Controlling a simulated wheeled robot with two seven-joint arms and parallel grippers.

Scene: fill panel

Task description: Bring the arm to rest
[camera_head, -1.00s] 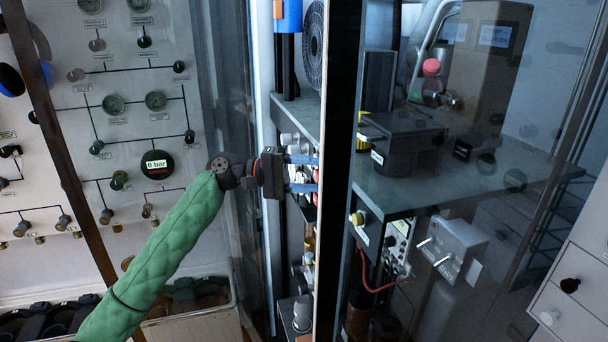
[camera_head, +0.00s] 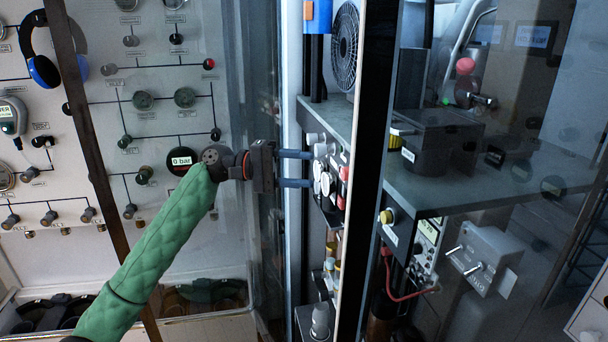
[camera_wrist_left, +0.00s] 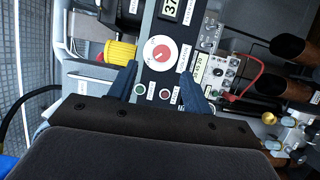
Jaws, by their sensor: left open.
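My left arm, in a green quilted sleeve, comes in from the lower left in the head view. My left gripper (camera_head: 296,169) points right, with its two blue fingers apart and nothing between them. The fingertips are close to the fill panel (camera_head: 328,180), which carries white knobs and red parts. In the left wrist view the open fingers (camera_wrist_left: 166,82) show over a panel with a red-and-white dial (camera_wrist_left: 158,54) and small buttons. I cannot tell whether the fingers touch the panel. My right gripper is not in view.
A tall dark-edged door frame (camera_head: 366,150) stands just right of the gripper. A grey shelf (camera_head: 480,185) with a dark box (camera_head: 437,145) lies behind glass. A wall board with gauges and a 0 bar display (camera_head: 181,160) is at the left. A yellow knob (camera_wrist_left: 120,51) shows in the wrist view.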

